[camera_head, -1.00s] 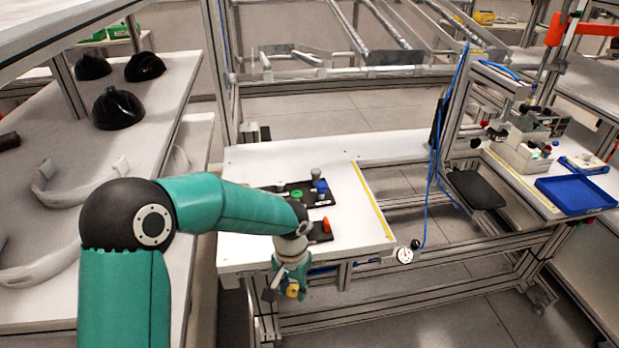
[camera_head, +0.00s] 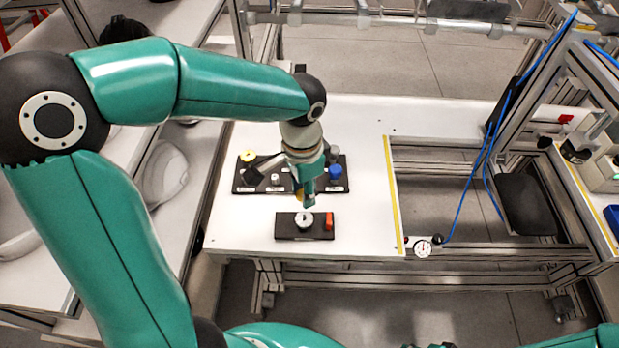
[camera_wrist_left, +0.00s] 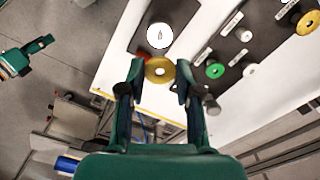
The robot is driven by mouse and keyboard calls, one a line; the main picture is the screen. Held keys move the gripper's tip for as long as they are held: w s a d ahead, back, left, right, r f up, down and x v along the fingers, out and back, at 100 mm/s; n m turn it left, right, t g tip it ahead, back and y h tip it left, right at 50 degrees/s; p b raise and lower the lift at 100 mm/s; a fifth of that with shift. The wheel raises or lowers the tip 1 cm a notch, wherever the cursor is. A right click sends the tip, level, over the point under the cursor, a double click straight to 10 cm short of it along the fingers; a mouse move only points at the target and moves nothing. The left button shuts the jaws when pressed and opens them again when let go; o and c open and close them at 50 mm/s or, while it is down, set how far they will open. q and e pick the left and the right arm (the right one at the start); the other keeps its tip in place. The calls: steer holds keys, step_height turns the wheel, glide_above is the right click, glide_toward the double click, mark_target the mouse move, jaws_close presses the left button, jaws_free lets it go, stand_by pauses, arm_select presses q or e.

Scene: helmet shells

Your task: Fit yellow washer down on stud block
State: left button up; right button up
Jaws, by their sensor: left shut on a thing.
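My left gripper (camera_head: 307,192) is shut on the yellow washer (camera_head: 298,195), a flat ring between its fingertips. In the left wrist view the washer (camera_wrist_left: 159,70) shows face-on between the fingers (camera_wrist_left: 160,77). The stud block (camera_head: 288,226) is a black plate near the table's front edge, with a round white disc and stud (camera_head: 304,220) and an orange-red piece beside it. The washer appears above the block and slightly off the stud; the height gap is unclear. In the left wrist view the white disc (camera_wrist_left: 160,36) lies just beyond the washer. My right gripper (camera_wrist_left: 20,60) shows partly at the left.
A green ring (camera_wrist_left: 215,70) shows in the left wrist view. The white table (camera_head: 360,215) is clear to the block's right, up to a yellow strip.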

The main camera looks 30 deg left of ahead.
mark_target(304, 214)
arm_select(q)
steer(key=shift+f, duration=0.15)
steer(key=shift+f+b, duration=2.5)
steer(key=shift+f, duration=0.3)
steer(key=shift+f+b, duration=1.1)
steer(key=shift+f, duration=0.25)
steer(key=shift+r+p, duration=0.9)
steer(key=shift+r, duration=0.25)
steer(key=shift+f+b, duration=1.2)
steer(key=shift+f, duration=0.2)
stand_by(0.7)
steer(key=o, duration=0.8)
steer(key=shift+r, duration=0.1)
